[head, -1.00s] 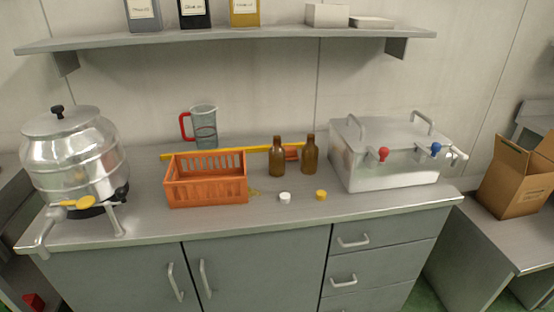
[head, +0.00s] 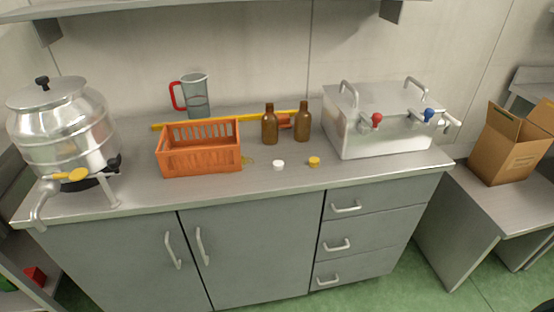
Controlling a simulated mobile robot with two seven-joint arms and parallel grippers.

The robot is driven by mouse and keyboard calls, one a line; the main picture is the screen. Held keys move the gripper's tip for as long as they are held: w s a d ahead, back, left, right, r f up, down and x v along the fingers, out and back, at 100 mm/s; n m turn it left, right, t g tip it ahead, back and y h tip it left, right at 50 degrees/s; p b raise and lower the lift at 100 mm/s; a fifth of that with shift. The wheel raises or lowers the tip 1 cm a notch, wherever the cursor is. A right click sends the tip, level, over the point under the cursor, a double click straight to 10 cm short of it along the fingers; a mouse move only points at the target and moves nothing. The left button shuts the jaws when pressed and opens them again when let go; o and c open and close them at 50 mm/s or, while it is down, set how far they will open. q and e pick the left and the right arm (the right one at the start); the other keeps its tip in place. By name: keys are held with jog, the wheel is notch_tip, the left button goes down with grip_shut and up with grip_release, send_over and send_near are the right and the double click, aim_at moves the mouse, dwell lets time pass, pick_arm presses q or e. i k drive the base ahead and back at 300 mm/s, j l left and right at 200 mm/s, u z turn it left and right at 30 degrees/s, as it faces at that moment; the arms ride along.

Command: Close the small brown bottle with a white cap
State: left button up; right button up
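Two small brown bottles stand upright and uncapped on the counter in the head view, a left one (head: 269,126) and a right one (head: 303,123). They look alike and stand a little apart. A white cap (head: 278,165) lies on the counter in front of the left bottle. A yellow cap (head: 314,161) lies to the right of the white cap, in front of the right bottle. Neither of my grippers shows in the head view.
An orange crate (head: 200,158) stands left of the bottles, with a measuring jug (head: 196,97) behind it. A steel drum with a tap (head: 62,130) stands far left. A steel box with red and blue taps (head: 390,140) stands right. The counter front (head: 250,190) is clear.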

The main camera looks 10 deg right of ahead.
aim_at(269, 120)
jog(key=l+u, duration=0.2)
jog(key=u, duration=0.25)
jog(key=l+u, duration=0.25)
jog(key=u, duration=0.25)
jog(key=l+u, duration=0.2)
jog(key=u, duration=0.25)
jog(key=k+l+u, duration=0.25)
jog(key=l, duration=0.2)
jog(key=k+l+u, duration=0.3)
jog(key=k+l, duration=0.65)
jog(key=l+u, duration=0.05)
jog(key=l, duration=0.1)
